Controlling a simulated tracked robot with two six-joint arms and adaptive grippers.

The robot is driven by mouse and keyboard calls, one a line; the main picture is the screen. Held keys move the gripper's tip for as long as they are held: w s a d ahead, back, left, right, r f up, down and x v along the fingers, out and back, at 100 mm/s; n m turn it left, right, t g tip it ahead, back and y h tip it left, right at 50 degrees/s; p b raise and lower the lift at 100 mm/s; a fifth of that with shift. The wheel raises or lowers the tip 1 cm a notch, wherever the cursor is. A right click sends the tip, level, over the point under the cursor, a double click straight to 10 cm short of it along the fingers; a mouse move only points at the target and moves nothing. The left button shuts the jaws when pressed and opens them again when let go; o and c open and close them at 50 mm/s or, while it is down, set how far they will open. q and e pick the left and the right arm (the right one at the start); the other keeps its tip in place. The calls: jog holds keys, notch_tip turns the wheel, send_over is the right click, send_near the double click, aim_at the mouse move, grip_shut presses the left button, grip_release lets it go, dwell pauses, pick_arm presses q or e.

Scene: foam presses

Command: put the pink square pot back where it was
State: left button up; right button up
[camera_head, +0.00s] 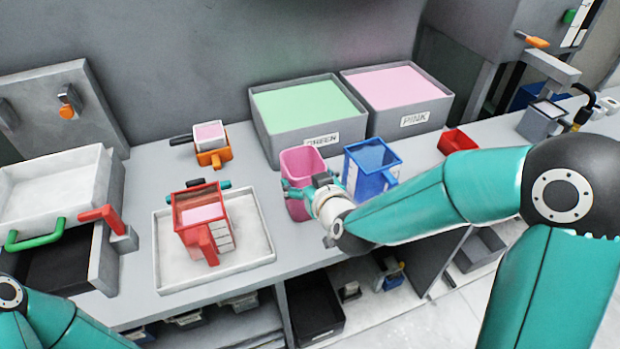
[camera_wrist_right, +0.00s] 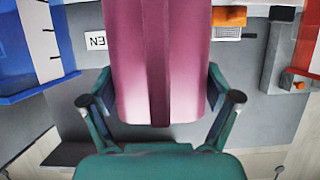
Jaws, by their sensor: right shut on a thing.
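The pink square pot (camera_head: 302,162) is upright at the middle of the counter, in front of the green bin. My right gripper (camera_head: 310,190) is shut on it, and its fingers sit on either side of the pot. In the right wrist view the pink pot (camera_wrist_right: 158,60) fills the middle, between the two fingers of the right gripper (camera_wrist_right: 160,105). I cannot tell whether the pot's base touches the counter. My left gripper is not in view; only part of my left arm shows at the lower left.
A blue jug (camera_head: 370,168) stands close to the pot's right. A red jug (camera_head: 203,220) stands on a white tray (camera_head: 255,250) to the left. Behind are the green bin (camera_head: 310,108) and pink bin (camera_head: 400,88). An orange-based cup (camera_head: 212,145) and a red container (camera_head: 457,141) are nearby.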

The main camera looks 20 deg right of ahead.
jog(key=o, duration=1)
jog(key=shift+r, duration=0.1)
jog(key=shift+b+v, duration=2.15)
jog(key=shift+v, duration=3.85)
jog(key=shift+s, duration=0.1)
